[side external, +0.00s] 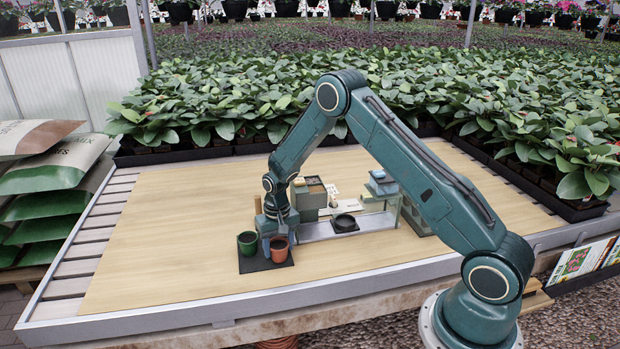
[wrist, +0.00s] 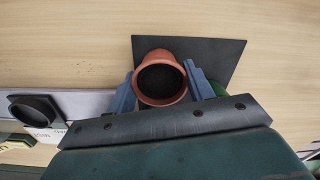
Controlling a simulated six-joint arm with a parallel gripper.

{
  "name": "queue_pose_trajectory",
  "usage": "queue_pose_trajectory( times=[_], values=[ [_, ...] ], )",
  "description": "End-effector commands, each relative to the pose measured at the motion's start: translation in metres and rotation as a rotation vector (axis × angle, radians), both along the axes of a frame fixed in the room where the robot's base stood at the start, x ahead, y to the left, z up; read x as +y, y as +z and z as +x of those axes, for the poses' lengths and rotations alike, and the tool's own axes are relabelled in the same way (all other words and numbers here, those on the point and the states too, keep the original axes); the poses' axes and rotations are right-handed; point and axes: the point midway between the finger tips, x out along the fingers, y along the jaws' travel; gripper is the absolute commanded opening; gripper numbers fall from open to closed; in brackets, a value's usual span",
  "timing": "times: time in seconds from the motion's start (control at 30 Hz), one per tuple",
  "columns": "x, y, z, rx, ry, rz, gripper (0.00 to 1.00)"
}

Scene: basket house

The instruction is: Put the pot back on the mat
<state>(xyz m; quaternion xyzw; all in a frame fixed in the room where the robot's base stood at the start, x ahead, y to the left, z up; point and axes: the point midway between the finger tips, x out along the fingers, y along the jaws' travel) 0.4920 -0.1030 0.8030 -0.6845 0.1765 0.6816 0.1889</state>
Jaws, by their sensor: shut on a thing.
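The terracotta pot (side external: 279,248) is upright at the right part of the black mat (side external: 264,263) in the side view. In the wrist view the pot (wrist: 161,80) sits between the two blue fingers of my gripper (wrist: 160,92), which is shut on it. The mat (wrist: 222,52) shows behind and to the right of the pot there. I cannot tell whether the pot's base touches the mat. A dark green pot (side external: 247,243) stands on the mat's left part; in the wrist view it is mostly hidden behind the right finger.
A black round dish (side external: 344,223) sits on a low grey bench (side external: 325,233) to the right. Boxes (side external: 311,192) and stacked blue-green items (side external: 381,183) stand behind it. The wooden tabletop (side external: 160,235) is bare left of the mat. Leafy plants line the back.

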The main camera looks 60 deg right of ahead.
Motion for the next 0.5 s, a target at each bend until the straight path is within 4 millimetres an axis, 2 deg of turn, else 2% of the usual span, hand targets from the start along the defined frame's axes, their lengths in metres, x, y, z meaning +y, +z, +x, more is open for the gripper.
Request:
queue_pose_trajectory(
  times=[0.3, 0.33, 0.43, 0.5],
  values=[
    [-0.0001, 0.0001, 0.0001, 0.0, 0.0, 0.0, 0.26],
    [-0.0001, 0.0001, 0.0001, 0.0, 0.0, 0.0, 0.54],
    [-0.0001, 0.0001, 0.0001, 0.0, 0.0, 0.0, 0.74],
    [-0.0001, 0.0001, 0.0001, 0.0, 0.0, 0.0, 0.77]
  ],
)
